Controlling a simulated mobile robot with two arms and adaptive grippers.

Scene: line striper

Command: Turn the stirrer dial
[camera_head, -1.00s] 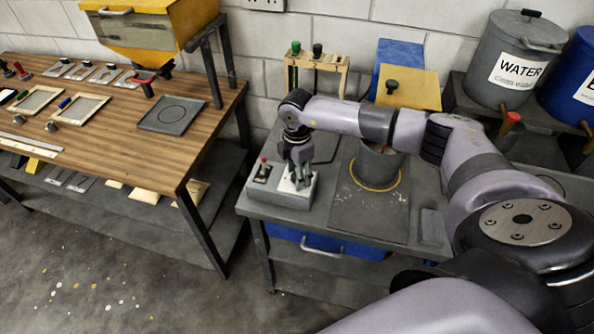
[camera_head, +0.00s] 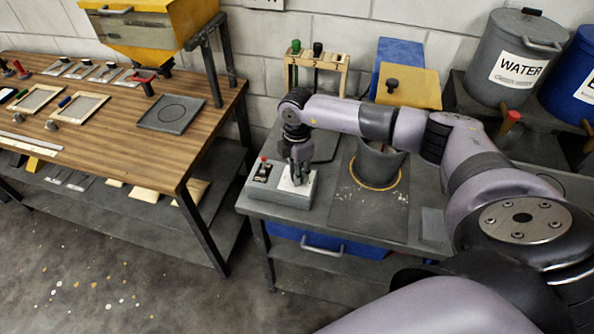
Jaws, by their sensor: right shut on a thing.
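The stirrer's grey control box (camera_head: 281,189) sits at the front left of the grey bench. My right gripper (camera_head: 299,179) points down over the pale plate, shut on the stirrer dial, which the fingers mostly hide. A dark grey pot (camera_head: 378,163) stands on the bench to the right, inside a yellowish ring. My left gripper is out of view.
A wooden rack (camera_head: 318,62) with green and black handles stands behind my right wrist. A wooden table (camera_head: 180,160) with frames and tools is at the left, across a gap.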

